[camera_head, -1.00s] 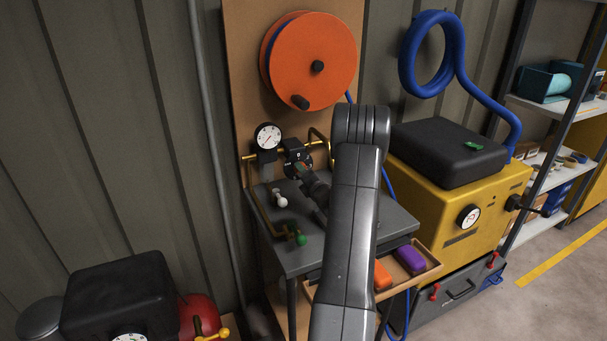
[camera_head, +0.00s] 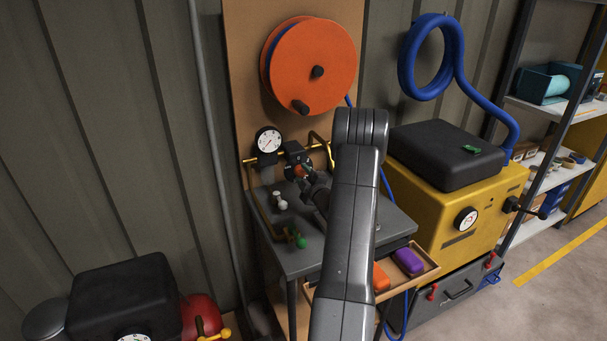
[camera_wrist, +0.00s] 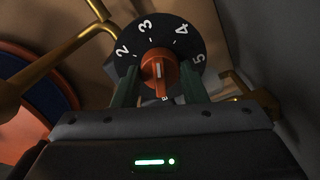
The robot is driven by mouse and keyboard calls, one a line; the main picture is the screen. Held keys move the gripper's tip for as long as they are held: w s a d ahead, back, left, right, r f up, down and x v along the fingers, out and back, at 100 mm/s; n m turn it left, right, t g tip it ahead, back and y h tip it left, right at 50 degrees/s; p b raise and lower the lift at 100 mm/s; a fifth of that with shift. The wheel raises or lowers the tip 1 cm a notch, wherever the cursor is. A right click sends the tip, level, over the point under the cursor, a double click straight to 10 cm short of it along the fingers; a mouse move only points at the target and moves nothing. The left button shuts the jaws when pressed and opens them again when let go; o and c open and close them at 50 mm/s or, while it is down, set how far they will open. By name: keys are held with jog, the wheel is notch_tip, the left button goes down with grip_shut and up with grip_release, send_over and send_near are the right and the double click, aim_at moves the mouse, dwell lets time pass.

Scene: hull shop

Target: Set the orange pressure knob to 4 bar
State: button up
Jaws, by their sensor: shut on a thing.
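The orange pressure knob (camera_wrist: 158,74) sits in the middle of a black dial (camera_wrist: 160,30) with white numbers 2 to 5. Its white pointer line points up between 3 and 4, seemingly nearer 3. My gripper (camera_wrist: 159,88) is shut on the knob, with one greenish finger on each side. In the head view the knob (camera_head: 302,171) is a small orange patch on the black regulator (camera_head: 295,150), partly hidden by my gripper (camera_head: 308,180). The pressure gauge (camera_head: 268,140) has a white face; its reading is too small to tell.
Brass pipes (camera_head: 258,215) run around the regulator. A white-topped valve (camera_head: 281,201) and a green knob (camera_head: 301,242) stand on the grey bench (camera_head: 290,258). The orange hose reel (camera_head: 322,60) hangs above. A yellow machine (camera_head: 450,210) stands right.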

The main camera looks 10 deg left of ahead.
jog(key=m+p, duration=0.1)
jog(key=m, duration=0.4)
jog(key=shift+p, duration=0.3)
jog(key=shift+f+m, duration=0.1)
jog(key=shift+m, duration=0.2)
jog(key=o, duration=1)
jog(key=b+v, duration=0.1)
jog(key=v, duration=0.6)
jog(key=shift+s+d, duration=0.2)
